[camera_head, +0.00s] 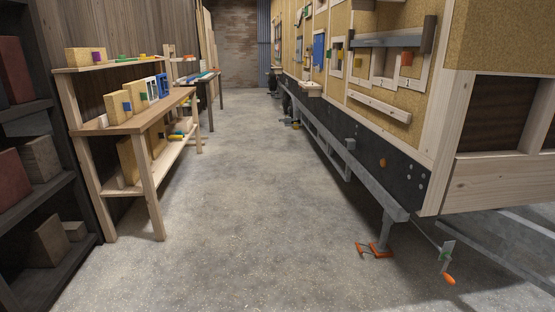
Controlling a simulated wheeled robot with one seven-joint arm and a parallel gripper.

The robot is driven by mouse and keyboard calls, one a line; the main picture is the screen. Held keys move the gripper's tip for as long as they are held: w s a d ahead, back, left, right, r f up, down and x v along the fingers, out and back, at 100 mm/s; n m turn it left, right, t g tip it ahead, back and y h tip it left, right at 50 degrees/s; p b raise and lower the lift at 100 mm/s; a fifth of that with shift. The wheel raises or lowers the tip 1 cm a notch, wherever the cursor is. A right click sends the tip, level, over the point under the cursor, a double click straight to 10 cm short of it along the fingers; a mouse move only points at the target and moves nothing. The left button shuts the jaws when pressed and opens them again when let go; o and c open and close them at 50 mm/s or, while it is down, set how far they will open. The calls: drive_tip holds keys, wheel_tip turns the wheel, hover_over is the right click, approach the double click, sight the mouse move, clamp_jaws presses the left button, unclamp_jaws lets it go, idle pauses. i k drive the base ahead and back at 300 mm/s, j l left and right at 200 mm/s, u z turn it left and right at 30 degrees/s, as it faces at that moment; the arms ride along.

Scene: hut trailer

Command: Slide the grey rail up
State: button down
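A grey rail (388,40) runs level across the upper part of the trailer's side wall, at the upper right. A pale wooden strip (379,106) is fixed lower on the same wall. My gripper is not in view, and nothing is seen touching the rail.
A wooden workbench (135,124) with boxes stands at the left, beside a dark shelf (48,195). The concrete floor (240,180) between bench and trailer is clear.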

sight(408, 40)
drive_tip(key=i, duration=2.55)
drive_tip(key=i+z, duration=0.15)
drive_tip(key=i, duration=0.45)
drive_tip(key=i+j, duration=0.15)
drive_tip(key=i, duration=0.45)
drive_tip(key=i+z, duration=0.25)
drive_tip(key=i+j+z, duration=0.25)
drive_tip(key=i, duration=0.2)
